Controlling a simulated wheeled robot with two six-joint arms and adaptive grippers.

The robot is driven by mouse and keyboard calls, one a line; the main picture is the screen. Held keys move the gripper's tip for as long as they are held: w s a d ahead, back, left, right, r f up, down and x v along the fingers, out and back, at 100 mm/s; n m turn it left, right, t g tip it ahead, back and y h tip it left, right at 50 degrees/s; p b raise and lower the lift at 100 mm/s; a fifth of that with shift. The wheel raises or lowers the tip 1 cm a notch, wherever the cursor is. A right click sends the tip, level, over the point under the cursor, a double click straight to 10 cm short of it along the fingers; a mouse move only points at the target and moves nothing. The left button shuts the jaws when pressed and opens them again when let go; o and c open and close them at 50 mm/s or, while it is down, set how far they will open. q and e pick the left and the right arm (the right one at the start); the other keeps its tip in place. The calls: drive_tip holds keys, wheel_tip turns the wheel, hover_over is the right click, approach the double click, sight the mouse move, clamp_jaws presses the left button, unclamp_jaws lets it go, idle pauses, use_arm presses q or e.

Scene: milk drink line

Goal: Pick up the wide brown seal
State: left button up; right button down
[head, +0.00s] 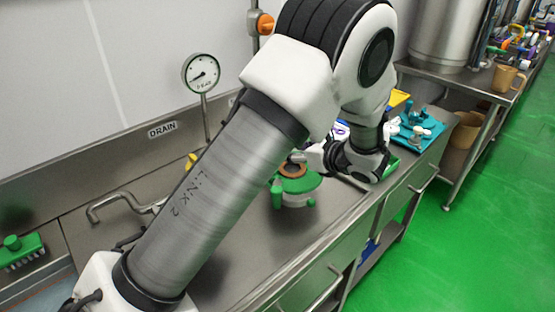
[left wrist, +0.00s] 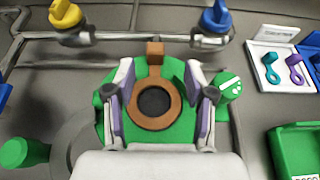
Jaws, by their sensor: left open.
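The wide brown seal (left wrist: 154,81) is a flat brown ring with a square tab at its far edge. It lies on a round green fixture (left wrist: 109,127), with a dark hole showing through its middle. In the head view, the seal (head: 293,168) shows on the green fixture (head: 303,185) on the steel counter. My left gripper (left wrist: 159,68) is open, with one finger on each side of the ring. A gap shows between the fingers and the ring, and its depth is hard to judge. In the head view, my arm hides part of this area. My right gripper is not in view.
Pipes with a yellow valve knob (left wrist: 66,13) and a blue one (left wrist: 215,16) run behind the fixture. A white tray (left wrist: 262,82) with teal and purple parts and a green bin (left wrist: 283,140) stand at right. A pressure gauge (head: 201,72) rises behind my arm.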

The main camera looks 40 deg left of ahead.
use_arm(q)
drive_tip(key=x, duration=0.4)
drive_tip(key=p+x, duration=0.1)
drive_tip(key=x, duration=0.1)
drive_tip(key=shift+s+a+f, duration=0.25)
drive_tip(key=shift+a+f, duration=0.05)
drive_tip(key=shift+d, duration=0.15)
drive_tip(key=c, duration=1)
drive_tip(key=shift+o, duration=0.2)
